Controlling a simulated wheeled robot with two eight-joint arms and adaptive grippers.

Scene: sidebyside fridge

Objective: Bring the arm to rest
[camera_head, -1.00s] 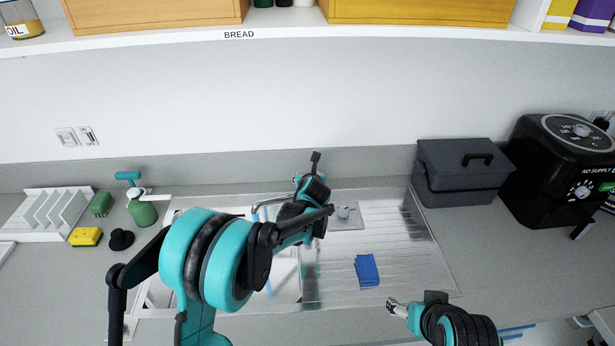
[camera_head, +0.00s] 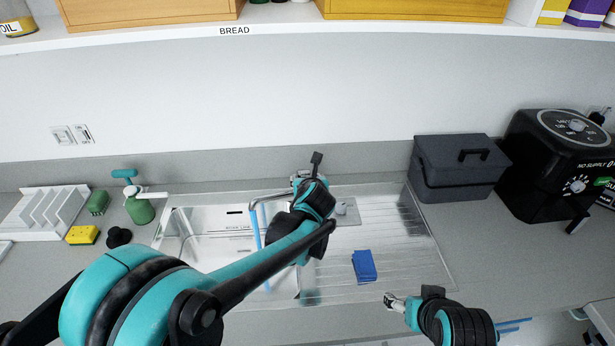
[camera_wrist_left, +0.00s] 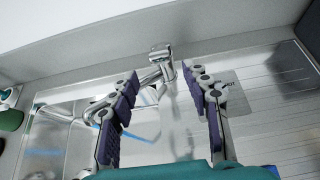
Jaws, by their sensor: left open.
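My left arm reaches from the lower left over the sink. Its gripper (camera_head: 304,178) is at the back of the sink and is partly hidden by the wrist in the head view. In the left wrist view the left gripper (camera_wrist_left: 160,73) has its purple-padded fingers spread wide with nothing held between them. The metal tap (camera_wrist_left: 161,58) shows beyond and between the fingertips, and I cannot tell whether they touch it. My right gripper (camera_head: 396,302) is low at the right, by the counter's front edge; its jaws are too small to read.
The sink (camera_head: 190,245) has a drainer with a blue cloth (camera_head: 364,266). A dark grey box (camera_head: 458,168) and a black appliance (camera_head: 555,165) stand at the right. A white rack (camera_head: 42,213), yellow sponge (camera_head: 82,235) and green bottle (camera_head: 140,208) stand left. A shelf (camera_head: 300,38) runs overhead.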

